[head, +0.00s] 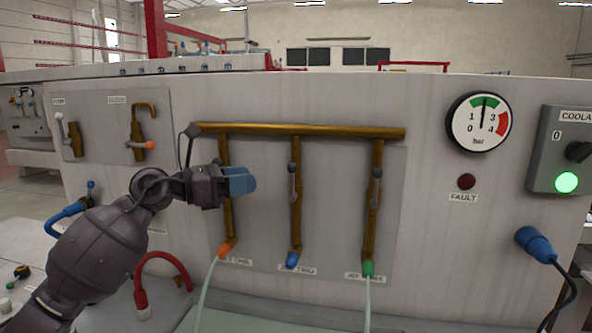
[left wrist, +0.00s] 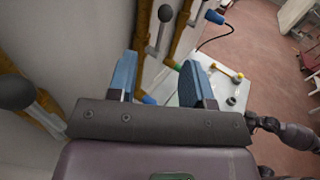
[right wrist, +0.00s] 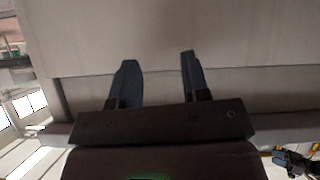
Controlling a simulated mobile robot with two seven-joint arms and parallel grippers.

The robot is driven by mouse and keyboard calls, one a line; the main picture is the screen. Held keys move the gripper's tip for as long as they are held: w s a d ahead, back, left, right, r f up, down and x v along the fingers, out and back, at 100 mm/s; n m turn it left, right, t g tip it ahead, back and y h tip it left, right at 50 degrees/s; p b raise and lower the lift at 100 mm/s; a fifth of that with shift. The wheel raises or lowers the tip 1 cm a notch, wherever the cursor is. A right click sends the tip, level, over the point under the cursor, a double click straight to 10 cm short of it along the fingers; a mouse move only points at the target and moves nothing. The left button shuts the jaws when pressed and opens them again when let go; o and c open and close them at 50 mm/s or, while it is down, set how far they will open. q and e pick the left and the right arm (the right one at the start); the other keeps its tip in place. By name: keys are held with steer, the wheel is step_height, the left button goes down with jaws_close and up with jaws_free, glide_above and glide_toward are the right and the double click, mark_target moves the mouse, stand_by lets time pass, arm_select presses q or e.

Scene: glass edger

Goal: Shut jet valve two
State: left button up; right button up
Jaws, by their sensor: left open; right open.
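Jet valve two is on the middle brass pipe, with a grey lever (head: 293,183) lying roughly along the pipe and a blue nozzle (head: 292,260) below. In the left wrist view its ball-ended lever (left wrist: 164,20) appears beyond my fingers. My left gripper (head: 241,181) is open and empty, in front of the left pipe of jet one and to the left of the middle lever, apart from it. It partly hides the jet one valve. My right gripper (right wrist: 158,85) is open and empty before a pale surface; it is outside the head view.
The jet three lever (head: 375,185) is on the right pipe. A brass manifold (head: 300,130) runs across the top. A pressure gauge (head: 480,121) and coolant switch box (head: 563,150) are at right. The panel between the middle and right pipes is clear.

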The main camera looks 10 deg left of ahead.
mark_target(292, 172)
arm_select(q)
steer(key=x, duration=1)
steer(key=shift+d+p, duration=0.3)
steer(key=shift+d, duration=0.05)
steer(key=shift+c, duration=0.3)
jaws_close()
